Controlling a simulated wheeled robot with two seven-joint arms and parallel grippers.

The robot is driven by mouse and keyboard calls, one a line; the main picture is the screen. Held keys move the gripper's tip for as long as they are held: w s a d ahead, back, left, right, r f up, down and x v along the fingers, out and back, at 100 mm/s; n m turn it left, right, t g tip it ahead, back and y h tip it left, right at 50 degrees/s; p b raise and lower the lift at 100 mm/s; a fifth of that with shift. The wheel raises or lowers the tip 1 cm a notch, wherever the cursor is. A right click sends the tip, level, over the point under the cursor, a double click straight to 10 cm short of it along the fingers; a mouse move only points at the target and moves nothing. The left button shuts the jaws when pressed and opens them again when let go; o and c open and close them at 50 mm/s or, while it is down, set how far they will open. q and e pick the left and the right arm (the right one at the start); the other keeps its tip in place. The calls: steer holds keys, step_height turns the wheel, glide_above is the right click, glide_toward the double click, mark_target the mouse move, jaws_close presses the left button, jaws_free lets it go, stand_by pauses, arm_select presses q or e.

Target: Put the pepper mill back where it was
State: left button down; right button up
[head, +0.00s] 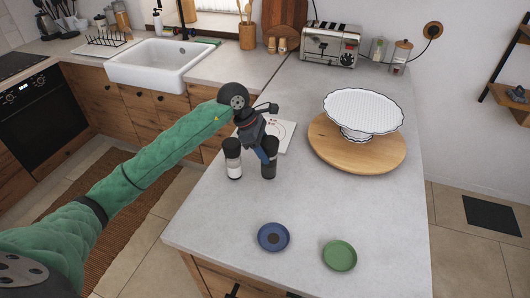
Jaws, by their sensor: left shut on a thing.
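A dark mill (270,170), which looks like the pepper mill, stands upright on the near part of the grey counter. My left gripper (265,155) reaches down from above and is shut on its upper part, hiding some of it. I cannot tell whether its base touches the counter. A second mill with a black top and a pale label (233,167) stands upright just left of it, apart from the gripper. A white square board with a ring mark (287,130) lies behind the dark mill, partly hidden by the gripper. My right gripper is not in view.
A blue saucer (273,237) and a green saucer (340,255) lie nearer the front edge. A white fluted stand (362,112) on a round wooden board (330,151) is to the right. A toaster (330,44) is at the back. The counter (375,220) at front right is clear.

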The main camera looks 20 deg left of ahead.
arm_select(q)
step_height(320, 180, down, 2)
steer(key=shift+p, duration=0.6)
steer(key=shift+f, duration=0.2)
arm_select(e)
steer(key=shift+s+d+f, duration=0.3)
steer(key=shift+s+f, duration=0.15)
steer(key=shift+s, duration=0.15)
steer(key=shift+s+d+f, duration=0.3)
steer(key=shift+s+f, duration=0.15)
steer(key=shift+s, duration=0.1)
arm_select(q)
steer(key=shift+f+b, duration=0.15)
steer(key=shift+b, duration=0.15)
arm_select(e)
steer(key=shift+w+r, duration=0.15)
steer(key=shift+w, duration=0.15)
arm_select(q)
steer(key=c, duration=0.6)
jaws_free()
steer(key=shift+c, duration=0.2)
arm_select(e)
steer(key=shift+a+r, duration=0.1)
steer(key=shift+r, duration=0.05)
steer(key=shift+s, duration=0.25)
